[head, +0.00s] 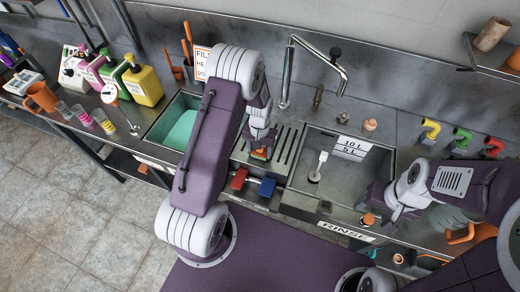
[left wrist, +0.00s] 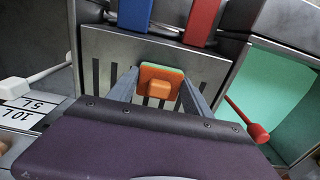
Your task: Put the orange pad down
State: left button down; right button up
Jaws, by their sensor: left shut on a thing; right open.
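The orange pad (head: 259,154) is small, with a raised orange block on an orange plate. In the left wrist view the pad (left wrist: 158,84) sits between both fingertips, and a green layer shows along its edge. My left gripper (left wrist: 157,88) is shut on it, and in the head view that gripper (head: 260,143) points down over the slotted drain plate (head: 283,150) between the two basins. I cannot tell whether the pad touches the plate. My right gripper (head: 383,208) is open at the right basin's front right corner, close to an orange-topped item (head: 367,219).
A basin of green liquid (head: 178,126) lies left, and a grey basin (head: 330,185) with a white-handled tool (head: 318,166) lies right. Red (head: 239,178) and blue (head: 266,187) pedals or tabs stick out in front. A tall faucet (head: 318,55) stands behind.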

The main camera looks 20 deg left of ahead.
pick_arm(q)
jog(key=shift+f, duration=0.3)
jog(key=shift+c, duration=2.2)
grip_release()
